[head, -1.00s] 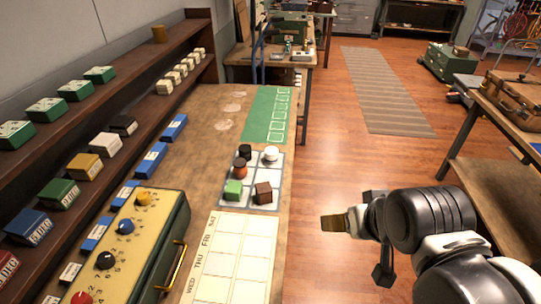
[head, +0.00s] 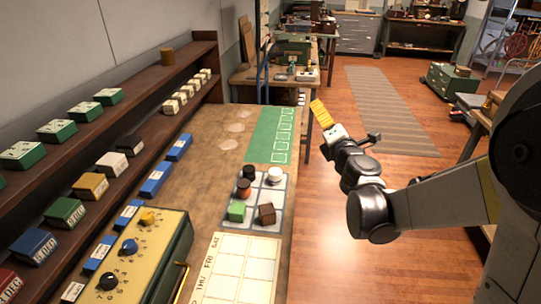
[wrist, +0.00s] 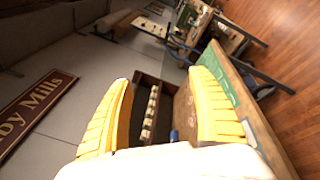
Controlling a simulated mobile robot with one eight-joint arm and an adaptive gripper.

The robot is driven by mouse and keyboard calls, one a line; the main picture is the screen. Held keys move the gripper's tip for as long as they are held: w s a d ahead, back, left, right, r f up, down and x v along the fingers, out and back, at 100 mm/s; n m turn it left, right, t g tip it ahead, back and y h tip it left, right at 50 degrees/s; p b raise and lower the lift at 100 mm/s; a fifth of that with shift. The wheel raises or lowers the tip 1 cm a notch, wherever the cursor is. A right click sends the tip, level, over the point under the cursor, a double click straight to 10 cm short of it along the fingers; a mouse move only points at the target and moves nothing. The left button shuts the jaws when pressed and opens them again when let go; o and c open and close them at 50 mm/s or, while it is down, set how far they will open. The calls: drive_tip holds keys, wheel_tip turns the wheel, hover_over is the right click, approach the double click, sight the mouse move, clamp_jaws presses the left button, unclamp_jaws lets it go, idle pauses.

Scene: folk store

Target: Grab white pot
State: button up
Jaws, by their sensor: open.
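The small round white pot (head: 275,173) sits upright in the far right part of a pale sectioned tray (head: 250,222) on the workbench, in the head view. My gripper (head: 320,112) is raised in the air right of the bench, farther off than the tray and apart from the pot. Its yellow fingers point up and away. The wrist view shows the two fingers of my gripper (wrist: 161,76) spread apart with nothing between them. The pot does not show in the wrist view.
The tray also holds a black piece (head: 249,172), a red-brown piece (head: 244,188), a green cube (head: 237,211) and a brown block (head: 266,214). A green mat (head: 268,140) lies beyond it. A control box (head: 140,255) stands in front left. Shelves line the left wall.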

drive_tip(key=w+a+f+n+g+y, duration=0.1)
drive_tip(key=a+f+n+g+y, duration=0.15)
drive_tip(key=f+n, duration=0.3)
drive_tip(key=w+a+f+n+g+y, duration=0.1)
drive_tip(key=w+a+f+n+y, duration=0.15)
drive_tip(key=f+n, duration=0.35)
drive_tip(key=n+g, duration=0.3)
drive_tip(key=n, duration=0.1)
approach(279, 178)
drive_tip(key=shift+w+a+f, duration=0.1)
drive_tip(key=shift+w, duration=0.4)
drive_tip(key=shift+w+a+f, duration=0.1)
drive_tip(key=shift+w, duration=0.4)
drive_tip(key=shift+w+a+f+n, duration=0.1)
drive_tip(key=shift+f+n, duration=0.15)
drive_tip(key=shift+f, duration=0.1)
drive_tip(key=b+x, duration=0.1)
drive_tip(key=x, duration=0.4)
drive_tip(key=shift+w+a+f, duration=0.1)
drive_tip(key=shift+w+a, duration=0.05)
drive_tip(key=b+x, duration=0.2)
drive_tip(key=x, duration=0.3)
drive_tip(key=shift+a, duration=0.2)
drive_tip(key=shift+s, duration=0.25)
drive_tip(key=c, duration=1.5)
drive_tip(key=shift+r, duration=0.2)
